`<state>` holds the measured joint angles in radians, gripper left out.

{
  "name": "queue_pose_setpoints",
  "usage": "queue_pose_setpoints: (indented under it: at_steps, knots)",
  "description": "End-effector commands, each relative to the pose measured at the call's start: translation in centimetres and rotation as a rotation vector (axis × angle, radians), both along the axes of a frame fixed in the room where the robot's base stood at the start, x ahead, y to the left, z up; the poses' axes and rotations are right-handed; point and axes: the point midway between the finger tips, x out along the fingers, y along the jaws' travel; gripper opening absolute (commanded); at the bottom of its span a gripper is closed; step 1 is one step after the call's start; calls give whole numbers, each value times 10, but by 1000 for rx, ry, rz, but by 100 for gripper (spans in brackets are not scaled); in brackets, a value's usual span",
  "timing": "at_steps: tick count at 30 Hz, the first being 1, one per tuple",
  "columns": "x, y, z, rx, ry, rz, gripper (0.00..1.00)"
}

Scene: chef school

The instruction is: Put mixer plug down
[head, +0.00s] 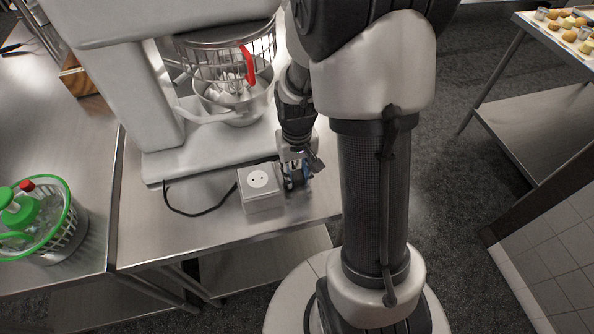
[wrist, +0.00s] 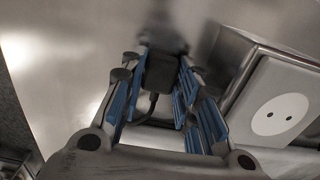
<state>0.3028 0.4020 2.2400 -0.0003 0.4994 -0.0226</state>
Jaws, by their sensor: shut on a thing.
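The black mixer plug (wrist: 160,72) is between the blue-lined fingers of my gripper (wrist: 157,85) in the wrist view, with its cord bending down below it. My gripper (head: 297,175) is shut on the plug, low over the steel table (head: 222,222), just right of the white socket box (head: 262,192). The plug is hidden behind my gripper in the head view. The socket box also shows at the right of the wrist view (wrist: 277,108), and its two-hole face is empty. I cannot tell whether the plug touches the table.
The large white mixer (head: 140,90) with a steel bowl (head: 232,103) stands behind the box. A black cord (head: 185,212) lies on the table to the left. A basket (head: 72,235) with green-capped bottles stands at far left. The table's front strip is clear.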

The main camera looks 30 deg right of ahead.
Motion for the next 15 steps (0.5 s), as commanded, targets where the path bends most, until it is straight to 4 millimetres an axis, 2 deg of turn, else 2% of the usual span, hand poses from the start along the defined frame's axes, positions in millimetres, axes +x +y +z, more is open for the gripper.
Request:
queue_pose_setpoints:
  at_steps: [5,6,15]
  knots:
    - [0,0,-3,0,0,0,0]
    - [0,0,-3,0,0,0,31]
    - [0,0,-2,0,0,0,49]
